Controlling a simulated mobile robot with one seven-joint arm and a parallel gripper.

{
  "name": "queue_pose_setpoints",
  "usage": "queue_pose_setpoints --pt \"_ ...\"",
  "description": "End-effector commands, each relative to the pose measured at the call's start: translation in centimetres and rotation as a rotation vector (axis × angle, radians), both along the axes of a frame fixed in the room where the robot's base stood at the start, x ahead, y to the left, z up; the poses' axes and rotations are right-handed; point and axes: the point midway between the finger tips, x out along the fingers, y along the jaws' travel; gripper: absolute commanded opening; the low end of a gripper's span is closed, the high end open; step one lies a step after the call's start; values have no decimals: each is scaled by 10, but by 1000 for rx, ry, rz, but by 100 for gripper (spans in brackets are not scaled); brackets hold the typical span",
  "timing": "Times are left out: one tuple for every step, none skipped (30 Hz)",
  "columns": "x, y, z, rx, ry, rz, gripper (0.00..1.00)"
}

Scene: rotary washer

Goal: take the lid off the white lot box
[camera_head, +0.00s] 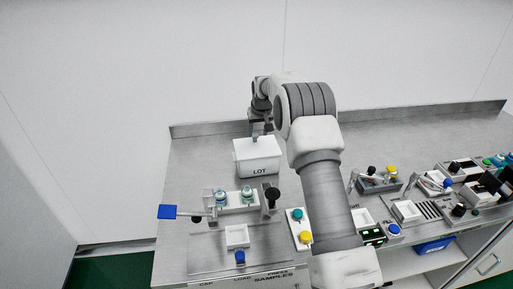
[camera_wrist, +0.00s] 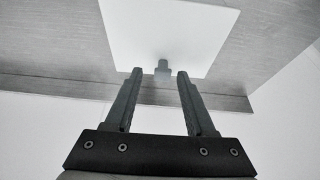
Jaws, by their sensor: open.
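The white lot box (camera_head: 258,168), marked LOT on its front, stands on the steel bench near the back left. Its flat white lid (camera_head: 256,147) is on top and also fills the upper part of the wrist view (camera_wrist: 170,30). A small dark grey knob (camera_wrist: 162,67) sits on the lid near one edge. My gripper (camera_wrist: 159,72) is open, with the knob between the lines of its two fingers and a little beyond their tips. In the head view my gripper (camera_head: 261,133) is just above the back of the box; its fingertips are partly hidden there.
In front of the box is a fixture (camera_head: 240,200) with teal-topped vials, black knobs and a blue paddle (camera_head: 167,211). A white block with teal and yellow buttons (camera_head: 299,228) is to its right. More devices line the right side. A low backsplash (camera_head: 210,128) runs behind the box.

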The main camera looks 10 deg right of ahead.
Motion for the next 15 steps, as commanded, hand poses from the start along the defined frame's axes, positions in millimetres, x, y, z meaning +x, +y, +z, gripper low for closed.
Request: queue_pose_setpoints --pt "3 2 -4 0 2 1 55" --pt "5 3 -8 0 3 1 55" --pt "9 4 -11 0 2 1 55" --pt "11 4 -14 0 2 0 55" --pt "13 5 -16 0 2 0 55" --pt "15 6 -19 0 2 0 55" --pt "17 5 -24 0 3 -1 55" --pt "18 6 -27 0 2 -1 55" --pt "19 6 -30 0 2 -1 55" --pt "20 6 -32 0 2 -1 55" --pt "21 6 -34 0 1 -1 55" --pt "22 6 -36 0 1 -1 55" --pt "22 6 -37 0 1 0 55" --pt "23 6 -38 0 1 0 55" --pt "23 6 -38 0 1 0 55"
